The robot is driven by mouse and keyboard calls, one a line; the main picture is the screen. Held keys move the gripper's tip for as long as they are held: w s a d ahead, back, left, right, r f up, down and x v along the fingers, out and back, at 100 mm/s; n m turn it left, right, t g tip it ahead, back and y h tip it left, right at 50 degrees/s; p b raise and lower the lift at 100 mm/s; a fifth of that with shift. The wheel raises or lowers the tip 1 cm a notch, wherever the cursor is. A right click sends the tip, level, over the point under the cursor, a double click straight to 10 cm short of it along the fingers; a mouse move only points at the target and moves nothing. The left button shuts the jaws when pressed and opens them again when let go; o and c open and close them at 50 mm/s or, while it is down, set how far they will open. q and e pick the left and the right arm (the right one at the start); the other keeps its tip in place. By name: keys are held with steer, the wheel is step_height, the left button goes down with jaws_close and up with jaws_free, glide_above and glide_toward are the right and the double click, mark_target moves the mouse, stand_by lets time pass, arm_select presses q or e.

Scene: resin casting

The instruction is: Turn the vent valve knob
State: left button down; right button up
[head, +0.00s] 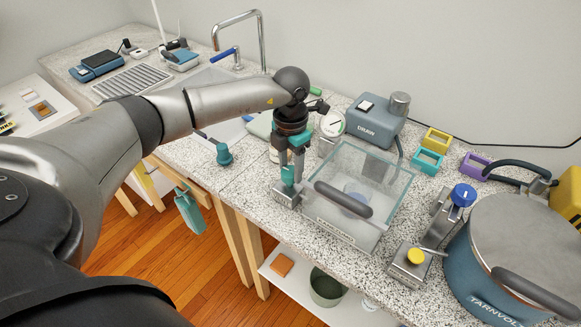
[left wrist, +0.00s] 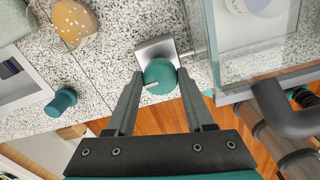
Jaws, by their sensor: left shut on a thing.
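A round teal valve knob (left wrist: 160,77) with a pale pointer line sits on a small square metal block (left wrist: 157,48). The block stands beside the glass-walled chamber (left wrist: 235,60), at its left front corner in the head view. In the head view the teal knob (head: 288,176) shows only partly between my fingers. My left gripper (head: 291,166) points down over the block. In the left wrist view my left gripper (left wrist: 160,79) has one finger on each side of the knob and is shut on it. My right gripper is not in view.
A blue knob (head: 463,195) and a yellow knob (head: 416,256) stand to the right, near a large lidded pot (head: 520,250). A dark handle (head: 343,198) lies across the chamber close to my left gripper. A teal piece (head: 220,152) lies on the counter to the left.

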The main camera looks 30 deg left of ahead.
mark_target(291, 171)
arm_select(q)
steer(key=shift+m, duration=0.3)
steer(key=shift+c, duration=1.4)
jaws_free()
step_height(291, 171, up, 15)
steer(key=shift+r, duration=0.15)
steer(key=shift+s, duration=0.1)
